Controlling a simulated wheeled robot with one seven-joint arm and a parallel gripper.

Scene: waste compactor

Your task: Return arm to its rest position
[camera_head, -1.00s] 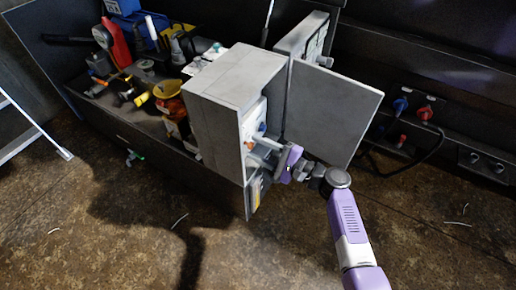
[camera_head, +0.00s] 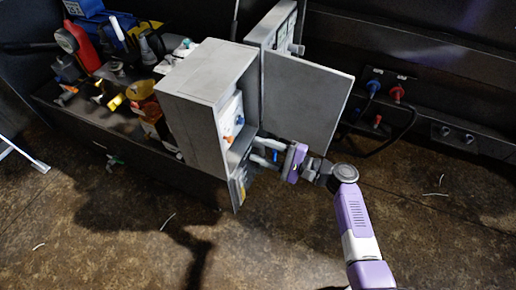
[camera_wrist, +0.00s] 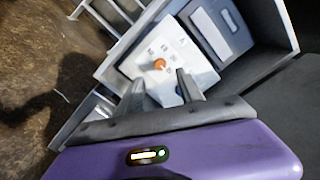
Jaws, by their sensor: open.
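My gripper (camera_head: 259,152) is open and empty, with its fingers just outside the opening of a grey control box (camera_head: 189,92). In the wrist view my gripper's two fingers (camera_wrist: 160,80) stand apart, pointing toward a white panel (camera_wrist: 148,72) inside the box. An orange knob (camera_wrist: 160,64) on that panel shows between and beyond the fingertips, with a visible gap. In the head view the knob (camera_head: 228,139) is small. My purple and white arm reaches in from the lower right.
The box's grey door (camera_head: 306,103) hangs open close above my gripper. A dark bench (camera_head: 92,119) with tools and a yellow funnel-like item (camera_head: 139,89) is at left. Sockets with blue and red plugs (camera_head: 397,93) are at right. The brown floor (camera_head: 300,235) below is mostly clear.

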